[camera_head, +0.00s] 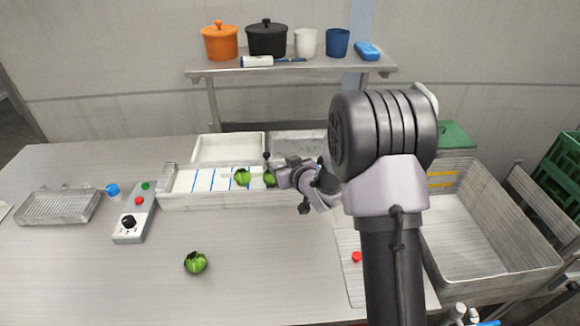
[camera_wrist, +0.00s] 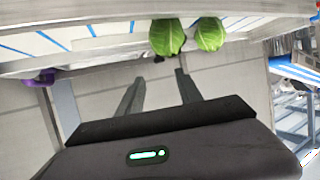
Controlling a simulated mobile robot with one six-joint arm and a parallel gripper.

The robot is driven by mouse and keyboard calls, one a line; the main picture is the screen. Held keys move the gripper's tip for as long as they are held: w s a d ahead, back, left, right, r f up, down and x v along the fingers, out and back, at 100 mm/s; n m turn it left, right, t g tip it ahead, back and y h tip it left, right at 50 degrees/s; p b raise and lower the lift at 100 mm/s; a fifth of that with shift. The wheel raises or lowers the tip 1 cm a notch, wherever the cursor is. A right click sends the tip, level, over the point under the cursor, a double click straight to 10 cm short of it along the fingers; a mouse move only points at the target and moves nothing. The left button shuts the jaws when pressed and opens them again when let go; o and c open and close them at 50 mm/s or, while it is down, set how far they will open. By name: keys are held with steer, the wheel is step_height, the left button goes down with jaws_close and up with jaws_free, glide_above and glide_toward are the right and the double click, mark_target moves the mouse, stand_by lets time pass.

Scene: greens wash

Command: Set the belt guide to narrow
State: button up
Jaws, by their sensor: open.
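The white belt (camera_head: 205,181) with blue cross lines runs inside a pale frame at the back of the table. It also shows along the top of the wrist view (camera_wrist: 80,32). Two green heads of greens sit at its right end, the left one (camera_head: 242,177) and the right one (camera_head: 269,179). A small dark knob on a post (camera_head: 267,156) stands behind the right one; I cannot tell if it belongs to the guide. The guide's setting cannot be read. My gripper (camera_wrist: 158,88) is open and empty, its fingers pointing toward the belt frame, beside the greens.
A control box (camera_head: 134,213) with a black dial and red and green buttons stands left. Another green head (camera_head: 195,262) lies on the front table. A wire-like tray (camera_head: 58,206) is far left, a large basin (camera_head: 480,230) right. The middle of the table is mostly clear.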

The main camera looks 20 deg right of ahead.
steer(key=v, duration=0.7)
steer(key=shift+p, duration=0.45)
steer(key=shift+s, duration=0.1)
steer(key=s+d+r+m+g+h+b, duration=0.15)
steer(key=s+r+m+h, duration=0.25)
steer(key=s+r, duration=0.55)
steer(key=s+a+r+m+g+y, duration=0.1)
steer(key=s+a+g, duration=0.2)
steer(key=s, duration=0.9)
steer(key=s+a+m+g+y, duration=0.1)
steer(key=s+a, duration=0.5)
steer(key=s, duration=0.6)
steer(key=shift+s+r+m+g+y, duration=0.35)
steer(key=shift+g+y, duration=0.35)
steer(key=shift+g, duration=0.25)
